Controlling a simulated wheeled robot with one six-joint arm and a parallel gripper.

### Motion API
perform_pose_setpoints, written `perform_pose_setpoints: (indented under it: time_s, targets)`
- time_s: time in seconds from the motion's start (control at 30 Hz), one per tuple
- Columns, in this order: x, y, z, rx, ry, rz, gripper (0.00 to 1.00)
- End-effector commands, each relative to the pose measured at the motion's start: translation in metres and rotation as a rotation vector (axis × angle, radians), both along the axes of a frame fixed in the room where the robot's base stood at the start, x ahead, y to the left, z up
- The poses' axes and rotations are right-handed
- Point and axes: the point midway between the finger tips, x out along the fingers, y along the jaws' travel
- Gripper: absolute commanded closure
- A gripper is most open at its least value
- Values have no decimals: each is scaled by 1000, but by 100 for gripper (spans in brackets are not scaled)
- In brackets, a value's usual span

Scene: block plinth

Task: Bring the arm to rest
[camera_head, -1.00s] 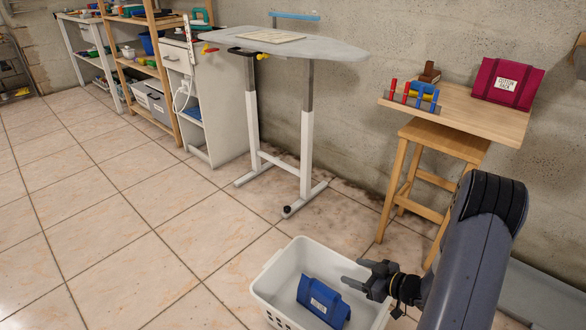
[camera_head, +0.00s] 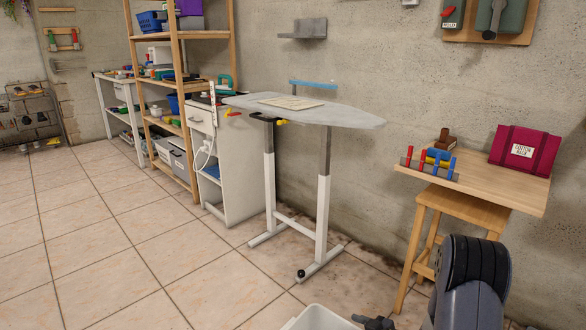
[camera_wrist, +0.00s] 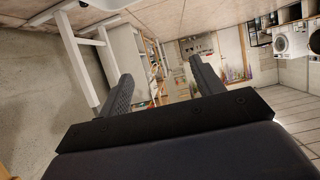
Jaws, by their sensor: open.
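My gripper (camera_wrist: 158,90) shows in the wrist view with its two dark fingers spread apart and nothing between them. In the head view only a dark bit of my gripper (camera_head: 374,322) shows at the bottom edge, beside my arm at the lower right. The rim of a white basket (camera_head: 318,318) shows at the bottom edge just left of the gripper.
A wooden table (camera_head: 520,190) with a maroon bag (camera_head: 523,150) and a red-and-blue peg rack (camera_head: 430,164) stands behind my arm at the right. An ironing board (camera_head: 345,115) stands mid-view. Shelves (camera_head: 178,60) line the back left. The tiled floor at left is clear.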

Motion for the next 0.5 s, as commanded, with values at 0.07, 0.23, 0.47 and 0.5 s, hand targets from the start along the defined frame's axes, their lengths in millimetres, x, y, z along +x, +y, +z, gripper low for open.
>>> perform_pose_setpoints:
  time_s: [0.07,0.23,0.47,0.5]
  targets:
    - [0,0,0,0,0,0,37]
    - [0,0,0,0,0,0,37]
    - [0,0,-6,0,0,0,37]
    - [0,0,-10,0,0,0,37]
